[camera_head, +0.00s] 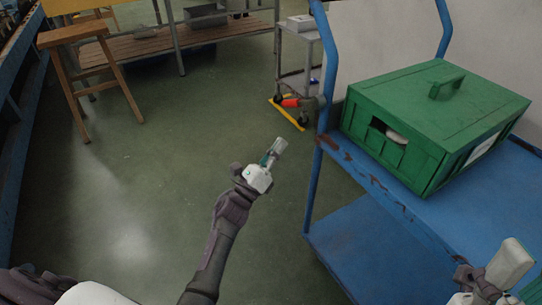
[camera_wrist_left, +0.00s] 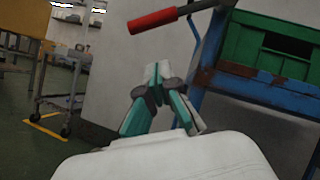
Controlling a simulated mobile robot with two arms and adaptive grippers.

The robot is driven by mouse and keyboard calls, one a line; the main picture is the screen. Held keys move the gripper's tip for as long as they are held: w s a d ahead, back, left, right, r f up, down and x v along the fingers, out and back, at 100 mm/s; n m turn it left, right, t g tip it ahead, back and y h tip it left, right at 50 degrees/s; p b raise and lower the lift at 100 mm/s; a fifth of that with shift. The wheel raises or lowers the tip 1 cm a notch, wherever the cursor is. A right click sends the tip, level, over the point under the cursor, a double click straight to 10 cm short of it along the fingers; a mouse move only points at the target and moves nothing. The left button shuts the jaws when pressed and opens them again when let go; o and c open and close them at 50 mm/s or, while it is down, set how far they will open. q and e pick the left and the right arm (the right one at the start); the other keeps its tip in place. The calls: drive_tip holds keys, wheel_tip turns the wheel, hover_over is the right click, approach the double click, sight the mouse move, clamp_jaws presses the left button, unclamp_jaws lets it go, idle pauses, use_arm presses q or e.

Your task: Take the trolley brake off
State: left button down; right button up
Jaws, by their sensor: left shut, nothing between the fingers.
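The brake lever has a red grip (camera_head: 290,102) and sticks out to the left from the blue trolley (camera_head: 315,185). In the left wrist view the red grip (camera_wrist_left: 152,20) is at the top, on a dark rod running to the trolley's blue frame (camera_wrist_left: 212,48). My left gripper (camera_head: 276,149) is shut and empty, below and slightly left of the red grip in the head view. Its closed fingers (camera_wrist_left: 157,75) show in the left wrist view, apart from the lever. My right gripper (camera_head: 506,266) is partly in view at the lower right; its fingers are unclear.
A green box (camera_head: 430,115) with a lid handle stands on the trolley's top deck. A grey cart (camera_head: 298,50) stands behind, by a yellow floor mark (camera_head: 285,113). A wooden stool (camera_head: 75,40) is at the back left. The green floor (camera_head: 150,190) left of the trolley is clear.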

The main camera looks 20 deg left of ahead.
sight(300, 103)
use_arm(q)
drive_tip(key=w+r, duration=0.5)
drive_tip(key=shift+w+d+r, duration=0.15)
drive_tip(key=shift+w+r, duration=0.1)
drive_tip(key=shift+w, duration=0.05)
drive_tip(key=shift+b, duration=0.35)
